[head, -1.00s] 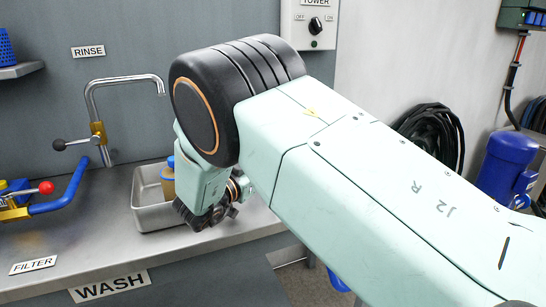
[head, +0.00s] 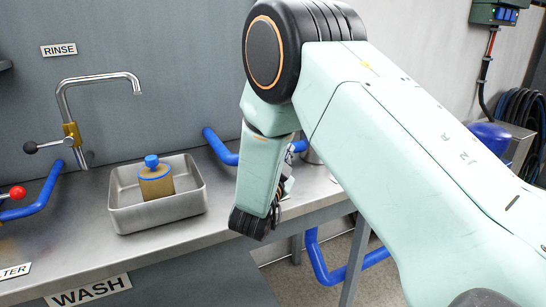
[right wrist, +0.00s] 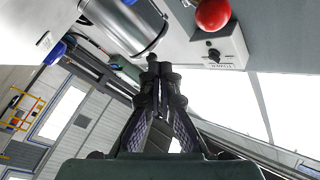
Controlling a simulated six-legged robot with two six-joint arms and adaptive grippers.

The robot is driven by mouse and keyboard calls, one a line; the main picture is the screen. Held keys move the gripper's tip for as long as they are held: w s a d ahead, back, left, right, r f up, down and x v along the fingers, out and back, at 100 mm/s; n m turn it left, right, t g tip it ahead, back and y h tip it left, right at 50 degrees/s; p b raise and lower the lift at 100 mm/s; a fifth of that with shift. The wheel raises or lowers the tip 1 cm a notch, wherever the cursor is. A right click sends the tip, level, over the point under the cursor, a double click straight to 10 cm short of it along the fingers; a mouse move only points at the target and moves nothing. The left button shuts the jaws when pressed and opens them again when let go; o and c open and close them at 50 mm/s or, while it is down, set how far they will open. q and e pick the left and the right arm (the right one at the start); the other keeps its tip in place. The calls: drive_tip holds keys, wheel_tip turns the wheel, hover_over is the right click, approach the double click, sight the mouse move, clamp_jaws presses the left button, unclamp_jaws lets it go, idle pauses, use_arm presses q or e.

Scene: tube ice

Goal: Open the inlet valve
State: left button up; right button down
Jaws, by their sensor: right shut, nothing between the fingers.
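A lever with a red ball (right wrist: 213,14) shows at the top of the right wrist view, in front of a grey wall; I cannot tell whether it is the inlet valve. In the head view, another red ball lever (head: 17,192) sits at the left edge beside a blue pipe. My right gripper (right wrist: 158,70) is shut and empty in the right wrist view, below and left of the upper red ball and apart from it. In the head view my right arm hides most of this gripper. My left gripper is not in view.
A metal tray (head: 125,215) with a blue-topped tan container (head: 155,182) stands on the steel counter. A tap (head: 62,105) with a black-ball lever stands behind it. A switch box (right wrist: 216,50) and a shiny cylinder (right wrist: 125,22) are near the gripper in the right wrist view.

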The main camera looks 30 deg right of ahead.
drive_tip(key=s+m+y, duration=0.1)
drive_tip(key=s+f+m+t+y, duration=0.1)
drive_tip(key=s+f+t+y, duration=0.1)
drive_tip(key=s, duration=0.1)
drive_tip(key=shift+d+m+b, duration=0.3)
drive_tip(key=shift+d+m, duration=0.1)
drive_tip(key=s+a+f+m+t+y, duration=0.1)
drive_tip(key=s+a+m+t+y, duration=0.1)
drive_tip(key=s+a+m+y, duration=0.15)
drive_tip(key=shift+m+y, duration=0.25)
drive_tip(key=shift+m, duration=0.1)
drive_tip(key=b+x, duration=0.1)
drive_tip(key=x, duration=0.8)
drive_tip(key=shift+s+d, duration=0.1)
drive_tip(key=w+a, duration=0.1)
drive_tip(key=w+a+b, duration=0.1)
drive_tip(key=shift+w+r, duration=0.35)
drive_tip(key=shift+r, duration=0.05)
drive_tip(key=shift+w+a+b, duration=0.25)
drive_tip(key=shift+a+b, duration=0.05)
drive_tip(key=shift+r, duration=0.1)
drive_tip(key=shift+w+a, duration=0.1)
drive_tip(key=shift+w+a+m+h, duration=0.1)
drive_tip(key=shift+a+m+h, duration=0.2)
drive_tip(key=shift+h, duration=0.1)
